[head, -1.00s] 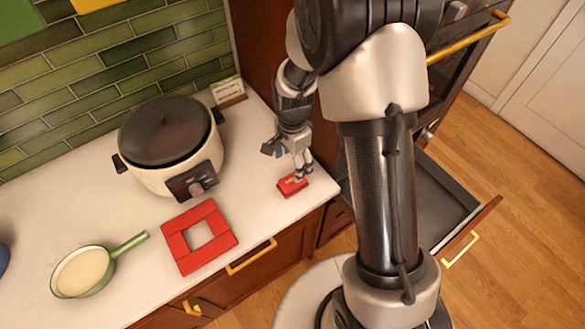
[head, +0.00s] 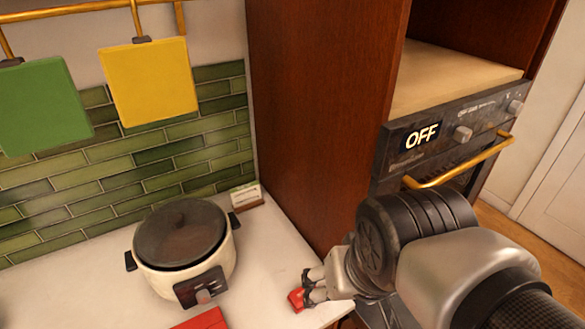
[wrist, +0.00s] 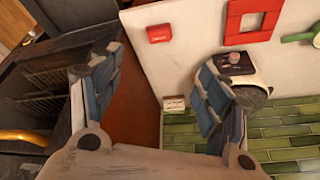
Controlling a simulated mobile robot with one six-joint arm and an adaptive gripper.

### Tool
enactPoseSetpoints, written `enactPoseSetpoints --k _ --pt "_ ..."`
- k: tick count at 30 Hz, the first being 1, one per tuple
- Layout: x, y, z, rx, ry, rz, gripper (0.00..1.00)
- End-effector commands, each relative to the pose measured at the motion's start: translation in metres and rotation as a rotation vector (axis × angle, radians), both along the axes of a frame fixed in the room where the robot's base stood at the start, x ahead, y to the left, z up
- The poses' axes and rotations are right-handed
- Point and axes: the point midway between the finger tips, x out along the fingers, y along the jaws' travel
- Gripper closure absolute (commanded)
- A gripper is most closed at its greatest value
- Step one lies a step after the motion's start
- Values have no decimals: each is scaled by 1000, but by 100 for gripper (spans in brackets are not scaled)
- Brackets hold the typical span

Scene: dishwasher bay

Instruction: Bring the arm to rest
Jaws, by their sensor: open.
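My gripper (wrist: 150,82) is open and empty, with its two fingers spread wide in the wrist view. In the head view my gripper (head: 312,286) shows at the lower middle, overlapping a small red block (head: 296,299) near the counter's edge. The block also shows in the wrist view (wrist: 159,33), apart from the fingers and with bare counter around it. My arm comes in from the lower right of the head view and hides part of the oven front.
A cooker (head: 182,237) stands on the white counter (head: 262,260) beside a small card holder (head: 247,196). A red square frame (wrist: 231,26) lies nearby. A tall wooden side panel (head: 310,110) and the oven (head: 395,172), showing OFF, stand to the right.

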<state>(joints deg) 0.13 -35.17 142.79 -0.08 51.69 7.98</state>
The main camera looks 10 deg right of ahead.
Motion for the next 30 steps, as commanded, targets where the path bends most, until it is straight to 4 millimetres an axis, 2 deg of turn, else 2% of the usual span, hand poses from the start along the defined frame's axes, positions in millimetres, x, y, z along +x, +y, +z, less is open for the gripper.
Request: enactPoseSetpoints --k 3,6,17,20,27,30 --pt "-19 0 4 -35 -35 87 30" --pt "-26 0 4 -50 -46 121 30" --pt "-27 0 1 -53 -46 130 30" --pt "-27 0 -11 -53 -47 130 30" --pt "-27 0 -67 -53 -46 129 30" --pt "-27 0 -82 -53 -46 129 30"
